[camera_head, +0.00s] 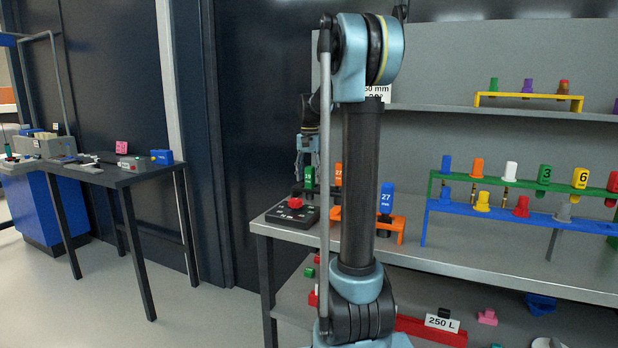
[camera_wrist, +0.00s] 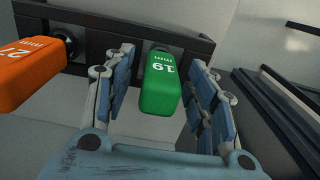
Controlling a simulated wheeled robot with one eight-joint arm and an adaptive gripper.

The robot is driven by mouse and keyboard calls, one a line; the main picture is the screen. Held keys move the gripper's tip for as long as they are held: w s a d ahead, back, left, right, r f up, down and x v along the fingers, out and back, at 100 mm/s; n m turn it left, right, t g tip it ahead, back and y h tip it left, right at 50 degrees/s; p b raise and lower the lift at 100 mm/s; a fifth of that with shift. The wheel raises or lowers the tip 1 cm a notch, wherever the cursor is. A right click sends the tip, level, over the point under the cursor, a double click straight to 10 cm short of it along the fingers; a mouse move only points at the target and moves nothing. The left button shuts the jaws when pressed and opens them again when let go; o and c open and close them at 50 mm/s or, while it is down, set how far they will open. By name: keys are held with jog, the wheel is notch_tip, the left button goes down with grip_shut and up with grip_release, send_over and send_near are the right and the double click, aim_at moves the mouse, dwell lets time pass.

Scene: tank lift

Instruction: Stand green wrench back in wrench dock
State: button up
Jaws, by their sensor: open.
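The green wrench handle (camera_wrist: 162,85), marked 19 mm, is between the two fingers of my gripper (camera_wrist: 160,62) in the wrist view. The fingers are open, with a gap on each side of the handle. The handle's far end is at a dark slotted rail (camera_wrist: 100,36), likely the wrench dock, and it appears to stand in it. How deep it is seated is hidden. In the head view the green handle (camera_head: 309,176) is small, just below my gripper (camera_head: 305,164), at the bench's left end.
An orange handle (camera_wrist: 28,72) stands close to the left of the green one. A control box with a red button (camera_head: 294,208) sits on the bench corner. A blue handle marked 27 (camera_head: 386,199) stands in an orange rack (camera_head: 398,230). Plug racks stand to the right.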

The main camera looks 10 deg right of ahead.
jog(key=shift+r, duration=4.5)
